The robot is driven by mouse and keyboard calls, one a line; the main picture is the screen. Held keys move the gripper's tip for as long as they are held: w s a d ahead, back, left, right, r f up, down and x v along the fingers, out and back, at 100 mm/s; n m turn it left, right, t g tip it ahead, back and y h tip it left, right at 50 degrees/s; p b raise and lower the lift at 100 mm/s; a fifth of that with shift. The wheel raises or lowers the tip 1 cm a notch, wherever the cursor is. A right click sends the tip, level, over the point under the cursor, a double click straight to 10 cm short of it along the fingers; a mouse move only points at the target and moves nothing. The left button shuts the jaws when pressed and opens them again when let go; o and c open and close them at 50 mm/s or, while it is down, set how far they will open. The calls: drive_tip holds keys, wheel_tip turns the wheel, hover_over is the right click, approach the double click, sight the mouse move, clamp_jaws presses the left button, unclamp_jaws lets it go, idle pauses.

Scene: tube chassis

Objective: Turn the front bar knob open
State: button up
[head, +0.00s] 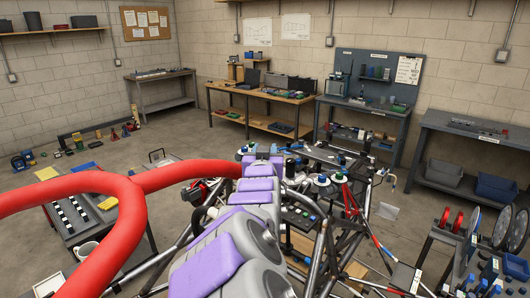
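The tube chassis (330,222) is a frame of grey metal bars with red and black parts, at the centre right of the head view. Small round white-and-blue knob-like parts sit on its upper side, one (322,180) right of my arm and one (247,149) near the arm's far end. I cannot tell which, if any, is the front bar knob. My grey and purple arm reaches forward over the chassis and hides part of it. My gripper (263,149) is at the far end of the arm, small and foreshortened. Its fingers cannot be made out, nor whether they touch anything.
A thick red tube (95,183) curves across the left, close to the camera. A low cart (85,222) stands left. Workbenches (262,92) line the back wall. A cart with discs and tools (490,262) stands at the lower right. Floor (195,140) is open behind the chassis.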

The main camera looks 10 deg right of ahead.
idle(0.4)
drive_tip(key=o, duration=0.9)
drive_tip(key=shift+w+a, duration=0.1)
drive_tip(key=shift+o, duration=0.2)
drive_tip(key=shift+f, duration=0.1)
